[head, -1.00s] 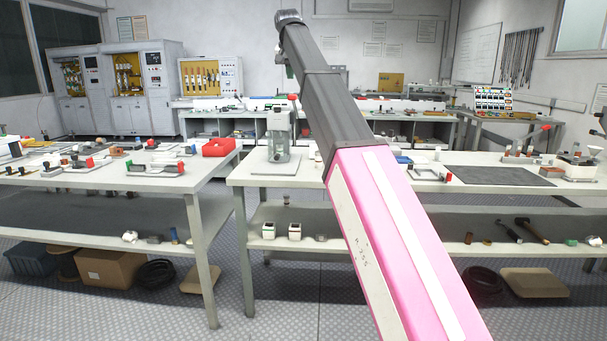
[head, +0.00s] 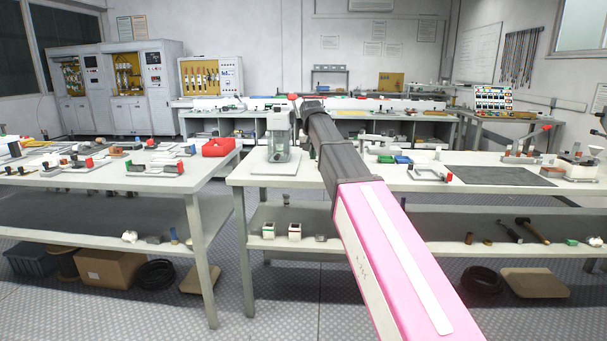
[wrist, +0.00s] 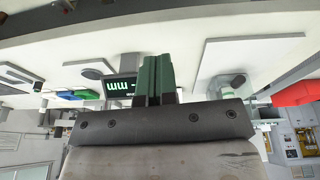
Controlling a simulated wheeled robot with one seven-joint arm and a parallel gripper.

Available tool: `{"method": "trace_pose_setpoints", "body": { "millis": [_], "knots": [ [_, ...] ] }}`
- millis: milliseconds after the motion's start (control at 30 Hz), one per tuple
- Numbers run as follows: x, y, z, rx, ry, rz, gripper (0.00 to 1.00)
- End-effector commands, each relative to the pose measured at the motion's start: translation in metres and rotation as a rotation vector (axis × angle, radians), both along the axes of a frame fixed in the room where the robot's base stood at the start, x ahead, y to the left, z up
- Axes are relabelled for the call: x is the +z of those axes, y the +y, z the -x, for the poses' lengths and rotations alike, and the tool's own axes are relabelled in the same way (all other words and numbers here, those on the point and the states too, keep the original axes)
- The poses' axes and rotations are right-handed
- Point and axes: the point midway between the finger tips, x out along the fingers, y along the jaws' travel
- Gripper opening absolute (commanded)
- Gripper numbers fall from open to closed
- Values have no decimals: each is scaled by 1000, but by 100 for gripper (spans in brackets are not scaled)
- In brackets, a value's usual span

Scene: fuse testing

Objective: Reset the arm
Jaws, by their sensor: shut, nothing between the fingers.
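My arm, pink near the base and dark grey further out, reaches forward over the front right table (head: 300,178) in the head view. My gripper is hidden behind the arm there. In the wrist view, which looks upside down, my gripper (wrist: 153,78) shows as two dark green fingers pressed together with nothing between them. A dark display with bright green characters (wrist: 120,88) appears beside the fingers. I cannot tell whether they touch it.
A red bin (head: 218,147) sits on the left table. Green (head: 386,159) and blue (head: 403,159) blocks lie right of my arm. A dark mat (head: 495,176) is further right. Lower shelves hold small parts. A gap of floor separates the tables at the front.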

Motion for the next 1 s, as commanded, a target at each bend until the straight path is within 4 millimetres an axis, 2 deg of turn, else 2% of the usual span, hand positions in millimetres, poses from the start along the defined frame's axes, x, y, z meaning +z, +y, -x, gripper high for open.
{"method": "trace_pose_setpoints", "body": {
  "millis": [33,100,267,400,567,700,1000],
  "knots": [
    [-30,-10,13,2,15,2,0],
    [-62,-22,24,5,31,2,0],
    [-133,-46,52,13,66,1,0],
    [-191,-67,83,20,98,0,0],
    [-250,-89,123,25,131,-6,0],
    [-297,-108,162,29,162,-12,0],
    [-379,-140,254,33,222,-30,0]
  ]
}}
